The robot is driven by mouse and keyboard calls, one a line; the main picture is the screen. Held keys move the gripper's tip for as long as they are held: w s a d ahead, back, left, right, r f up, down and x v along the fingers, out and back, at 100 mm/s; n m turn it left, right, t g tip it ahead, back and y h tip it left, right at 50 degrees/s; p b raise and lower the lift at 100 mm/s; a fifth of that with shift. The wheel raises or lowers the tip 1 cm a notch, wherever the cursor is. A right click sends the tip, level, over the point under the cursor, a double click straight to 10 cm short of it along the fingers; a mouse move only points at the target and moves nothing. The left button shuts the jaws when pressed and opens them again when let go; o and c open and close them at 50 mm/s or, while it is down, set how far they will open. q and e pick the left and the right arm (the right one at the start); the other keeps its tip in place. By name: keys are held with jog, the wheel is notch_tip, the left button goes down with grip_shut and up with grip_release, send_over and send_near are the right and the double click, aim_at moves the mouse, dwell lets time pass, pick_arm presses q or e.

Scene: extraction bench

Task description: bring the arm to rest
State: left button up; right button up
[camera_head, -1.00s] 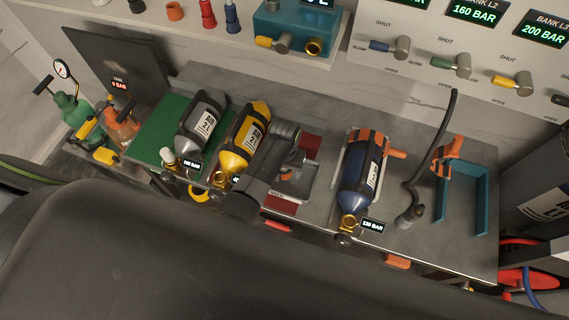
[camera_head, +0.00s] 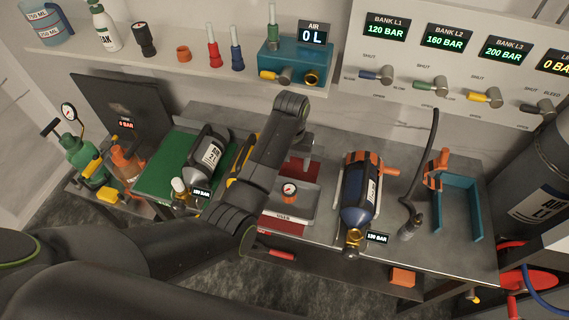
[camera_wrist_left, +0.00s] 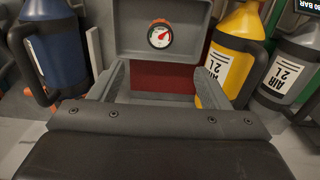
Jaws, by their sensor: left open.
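My left arm comes in from the left in the head view and bends up over the bench. My left gripper (camera_head: 298,146) is above the bench, between the yellow cylinder (camera_head: 236,170) and the blue cylinder (camera_head: 358,195). In the left wrist view its two fingers (camera_wrist_left: 162,80) are spread, with nothing between them but the red mat behind. The gauge (camera_head: 289,191) in the grey tray (camera_head: 308,211) lies beyond the fingertips, apart from them; it also shows in the left wrist view (camera_wrist_left: 160,34). My arm hides much of the yellow cylinder. My right gripper is out of view.
A grey cylinder (camera_head: 207,155) lies on the green mat (camera_head: 152,178) at the left. A black hose (camera_head: 411,190) and a teal bracket (camera_head: 474,210) stand at the right. The shelf (camera_head: 205,68) and valve panel (camera_head: 408,62) run along the back.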

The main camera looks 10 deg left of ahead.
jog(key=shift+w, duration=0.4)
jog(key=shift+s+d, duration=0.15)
